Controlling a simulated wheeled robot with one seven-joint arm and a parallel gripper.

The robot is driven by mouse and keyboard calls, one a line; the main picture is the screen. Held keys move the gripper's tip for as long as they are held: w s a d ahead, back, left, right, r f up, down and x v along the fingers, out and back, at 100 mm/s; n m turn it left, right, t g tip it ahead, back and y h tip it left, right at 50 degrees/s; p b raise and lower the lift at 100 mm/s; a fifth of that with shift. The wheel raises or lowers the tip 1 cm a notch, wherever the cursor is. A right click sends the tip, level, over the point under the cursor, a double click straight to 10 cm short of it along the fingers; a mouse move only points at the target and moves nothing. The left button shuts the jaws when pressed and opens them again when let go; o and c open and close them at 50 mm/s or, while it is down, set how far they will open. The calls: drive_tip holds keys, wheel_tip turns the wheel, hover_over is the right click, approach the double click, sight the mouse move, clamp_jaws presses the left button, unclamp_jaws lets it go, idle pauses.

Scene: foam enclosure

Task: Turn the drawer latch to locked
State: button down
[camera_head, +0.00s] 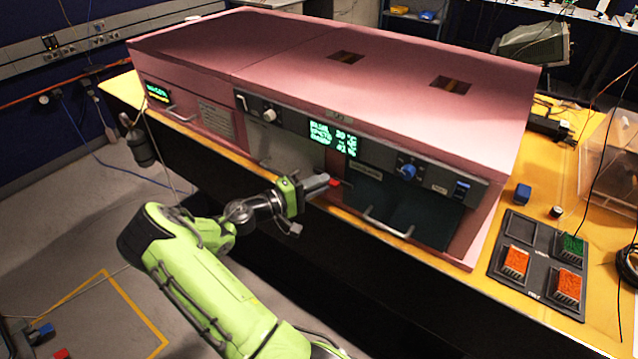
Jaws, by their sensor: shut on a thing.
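The pink box-shaped enclosure (230,55) stands on the yellow-edged bench. Its dark drawer front (400,200) has a pale bar handle (388,228) and looks closed. A small red piece (335,183), which looks like the drawer latch, sits just left of the drawer front. My gripper (322,184) reaches in from the left and is shut on this red piece. The fingers hide part of it, so I cannot tell which way the latch is turned.
A control strip with green displays (322,133) and a blue knob (408,172) runs above the drawer. A dark tray (497,268) with orange and green blocks lies at right, near a blue block (522,194). Open floor lies at left.

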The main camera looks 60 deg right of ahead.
drive_tip(key=c, duration=1.2)
unclamp_jaws()
drive_tip(key=shift+o, duration=0.2)
drive_tip(key=shift+w+a, duration=0.1)
drive_tip(key=v, duration=1.5)
drive_tip(key=shift+a, duration=0.3)
drive_tip(key=shift+f, duration=0.1)
